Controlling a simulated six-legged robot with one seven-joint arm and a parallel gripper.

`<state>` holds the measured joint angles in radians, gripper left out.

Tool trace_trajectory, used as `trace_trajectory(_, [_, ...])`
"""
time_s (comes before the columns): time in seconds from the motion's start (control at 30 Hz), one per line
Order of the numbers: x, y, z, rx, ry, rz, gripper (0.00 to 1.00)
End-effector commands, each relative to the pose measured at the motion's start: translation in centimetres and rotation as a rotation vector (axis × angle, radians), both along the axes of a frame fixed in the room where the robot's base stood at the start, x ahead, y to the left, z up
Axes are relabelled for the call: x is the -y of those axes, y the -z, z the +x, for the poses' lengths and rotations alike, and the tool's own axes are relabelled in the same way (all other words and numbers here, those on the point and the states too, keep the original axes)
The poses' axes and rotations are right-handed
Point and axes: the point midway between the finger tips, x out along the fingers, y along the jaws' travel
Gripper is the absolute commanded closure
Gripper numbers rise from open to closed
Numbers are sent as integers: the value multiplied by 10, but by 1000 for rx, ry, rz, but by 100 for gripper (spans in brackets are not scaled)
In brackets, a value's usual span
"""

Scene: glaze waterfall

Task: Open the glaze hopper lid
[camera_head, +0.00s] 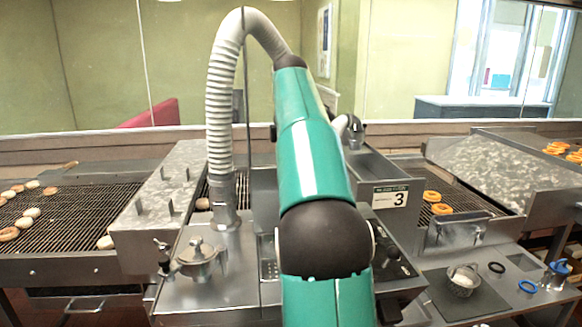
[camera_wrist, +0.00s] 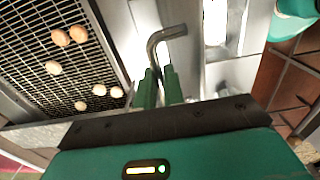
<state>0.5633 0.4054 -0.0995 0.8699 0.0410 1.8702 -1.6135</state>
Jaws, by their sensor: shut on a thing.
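In the wrist view my gripper (camera_wrist: 160,72) has its two green fingers closed around the lower end of a bent grey metal handle (camera_wrist: 167,36). The handle's upper end turns to the right. Pale metal surfaces (camera_wrist: 230,75) lie beyond and to the right of the handle. I cannot tell which of them is the hopper lid or whether it is raised. In the head view my teal arm covers the middle of the machine, and my gripper is hidden behind it.
Wire conveyors with doughnuts lie left (camera_head: 70,212) and right (camera_head: 450,203). A ribbed grey hose (camera_head: 220,110) rises left of my arm. A small lidded metal pot (camera_head: 198,258) stands front left. A counter on the right holds a metal cup (camera_head: 463,280) and rings.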

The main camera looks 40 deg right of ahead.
Motion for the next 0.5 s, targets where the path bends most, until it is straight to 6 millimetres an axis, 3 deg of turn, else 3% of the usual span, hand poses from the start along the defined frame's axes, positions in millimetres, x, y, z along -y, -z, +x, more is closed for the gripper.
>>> trace_trajectory(0.5, [15, 2, 22, 3, -1, -2, 100])
